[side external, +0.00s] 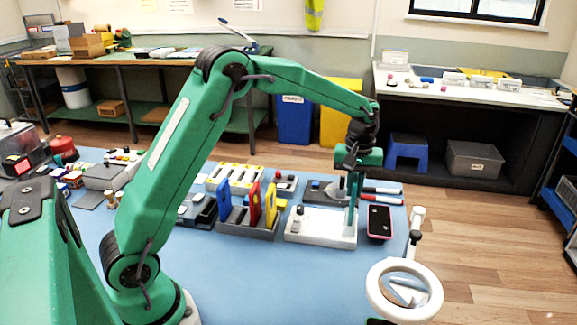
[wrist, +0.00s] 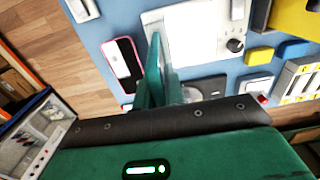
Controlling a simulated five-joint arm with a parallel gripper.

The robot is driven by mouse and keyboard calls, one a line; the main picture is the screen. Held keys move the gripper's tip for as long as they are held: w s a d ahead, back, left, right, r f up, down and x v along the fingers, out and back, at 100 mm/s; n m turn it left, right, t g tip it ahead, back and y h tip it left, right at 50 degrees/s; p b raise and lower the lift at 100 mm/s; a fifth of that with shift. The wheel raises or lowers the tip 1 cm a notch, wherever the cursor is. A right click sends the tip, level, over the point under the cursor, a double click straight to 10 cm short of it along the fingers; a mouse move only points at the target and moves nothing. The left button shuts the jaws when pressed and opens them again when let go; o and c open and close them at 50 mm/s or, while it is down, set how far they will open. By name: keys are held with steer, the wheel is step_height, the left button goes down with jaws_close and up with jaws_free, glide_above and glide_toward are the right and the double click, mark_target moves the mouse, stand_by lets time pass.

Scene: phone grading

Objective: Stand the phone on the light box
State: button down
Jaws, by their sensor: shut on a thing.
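The white light box (side external: 312,235) lies on the blue mat, with a dark knob near one end. It also shows in the wrist view (wrist: 205,28). My gripper (side external: 350,230) points down at the right end of the light box, its green fingers close together. In the wrist view the fingers (wrist: 158,50) reach over the box's edge. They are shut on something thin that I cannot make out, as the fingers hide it. A pink-edged phone with a dark screen (side external: 380,222) lies flat on the mat right of the light box; the wrist view shows it left of the fingers (wrist: 124,62).
A grey rack (side external: 248,230) holding blue, red and yellow upright pieces stands left of the light box. Red-and-white tools (side external: 383,194) lie behind the phone. A round magnifier (side external: 404,290) stands at the front right. The mat in front of the rack is clear.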

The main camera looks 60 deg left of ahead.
steer(key=shift+f, duration=0.95)
stand_by(0.6)
steer(key=c, duration=1.1)
jaws_free()
steer(key=shift+r, duration=0.2)
steer(key=shift+r, duration=0.55)
steer(key=shift+r, duration=0.15)
steer(key=shift+r, duration=0.6)
steer(key=shift+r, duration=0.2)
